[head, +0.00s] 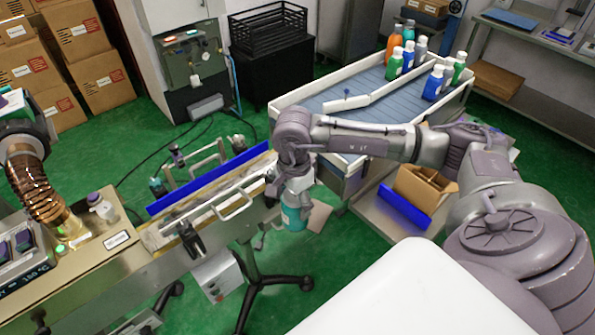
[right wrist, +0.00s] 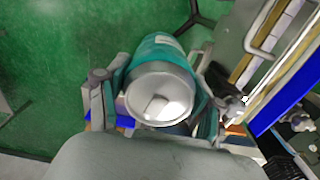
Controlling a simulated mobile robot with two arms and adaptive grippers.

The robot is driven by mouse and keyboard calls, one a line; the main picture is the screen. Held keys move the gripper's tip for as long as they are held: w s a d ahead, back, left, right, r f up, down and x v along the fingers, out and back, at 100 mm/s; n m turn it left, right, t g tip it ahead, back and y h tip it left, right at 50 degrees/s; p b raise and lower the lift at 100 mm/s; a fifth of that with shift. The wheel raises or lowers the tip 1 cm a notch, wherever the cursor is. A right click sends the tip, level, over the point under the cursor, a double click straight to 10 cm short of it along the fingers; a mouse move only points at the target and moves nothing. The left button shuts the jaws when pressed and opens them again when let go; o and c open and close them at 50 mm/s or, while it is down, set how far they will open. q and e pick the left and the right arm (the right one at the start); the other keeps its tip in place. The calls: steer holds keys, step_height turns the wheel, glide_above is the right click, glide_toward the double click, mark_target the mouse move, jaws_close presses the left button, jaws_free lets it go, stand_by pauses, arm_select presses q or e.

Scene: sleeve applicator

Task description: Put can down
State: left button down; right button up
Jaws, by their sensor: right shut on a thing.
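A teal can (head: 294,217) with a silver end hangs below my right gripper (head: 297,193) in the head view. In the right wrist view the can (right wrist: 160,50) sits between the two fingers of my right gripper (right wrist: 162,88), which is shut on it, one finger on each side. Its silver end faces the wrist camera. The can is held in the air just off the right end of the narrow conveyor (head: 250,203), with green floor beneath it. My left gripper is not in view.
A wide conveyor (head: 340,97) at the back holds several coloured bottles.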

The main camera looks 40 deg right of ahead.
steer(key=s+a+f+n, duration=0.6)
steer(key=s+a+n, duration=0.4)
steer(key=n, duration=0.7)
steer(key=shift+f+n, duration=0.3)
steer(key=shift+d, duration=0.2)
